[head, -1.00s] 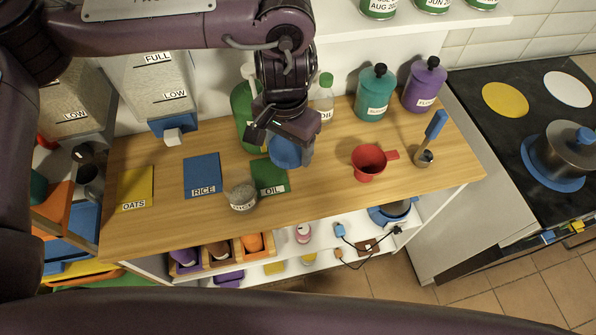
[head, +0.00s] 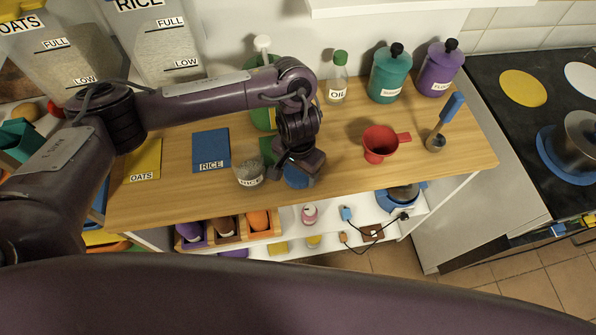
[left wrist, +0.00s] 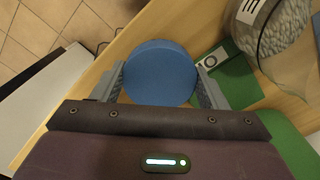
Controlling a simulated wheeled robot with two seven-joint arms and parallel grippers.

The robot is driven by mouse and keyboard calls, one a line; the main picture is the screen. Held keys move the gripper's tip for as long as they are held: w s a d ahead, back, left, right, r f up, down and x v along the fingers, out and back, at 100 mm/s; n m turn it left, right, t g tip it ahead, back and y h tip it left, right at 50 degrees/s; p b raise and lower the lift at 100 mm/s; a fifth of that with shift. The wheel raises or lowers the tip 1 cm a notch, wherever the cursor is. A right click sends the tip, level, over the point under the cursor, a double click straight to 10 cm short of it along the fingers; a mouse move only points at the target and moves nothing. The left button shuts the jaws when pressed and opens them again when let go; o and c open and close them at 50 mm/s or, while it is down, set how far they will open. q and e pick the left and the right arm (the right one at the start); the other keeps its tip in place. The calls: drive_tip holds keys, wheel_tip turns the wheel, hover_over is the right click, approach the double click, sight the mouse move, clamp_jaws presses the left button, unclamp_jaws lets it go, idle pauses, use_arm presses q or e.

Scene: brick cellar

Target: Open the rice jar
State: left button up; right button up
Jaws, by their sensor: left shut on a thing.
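The rice jar (head: 248,170), clear with a RICE label and pale grain inside, stands upright on the wooden counter, with no lid on it. It also shows at the upper right of the left wrist view (left wrist: 280,40). My left gripper (head: 297,172) is right of the jar, shut on a round blue lid (head: 298,181). In the left wrist view the lid (left wrist: 160,72) sits between both fingers, apart from the jar. The lid is low over or on the counter near its front edge; I cannot tell whether it touches. My right gripper is not in view.
A blue RICE mat (head: 211,148), yellow OATS mat (head: 144,158) and partly hidden green mat (head: 267,147) lie on the counter (head: 340,185). An oil bottle (head: 337,85) and teal jar (head: 388,75) stand behind.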

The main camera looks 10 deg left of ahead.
sight(298, 172)
use_arm(q)
drive_tip(key=shift+w+f, duration=0.15)
drive_tip(key=shift+f, duration=0.35)
drive_tip(key=o, duration=0.8)
drive_tip(key=shift+f, duration=0.1)
wheel_tip(298, 172, up, 12)
drive_tip(key=p, duration=0.1)
drive_tip(key=shift+p, duration=0.3)
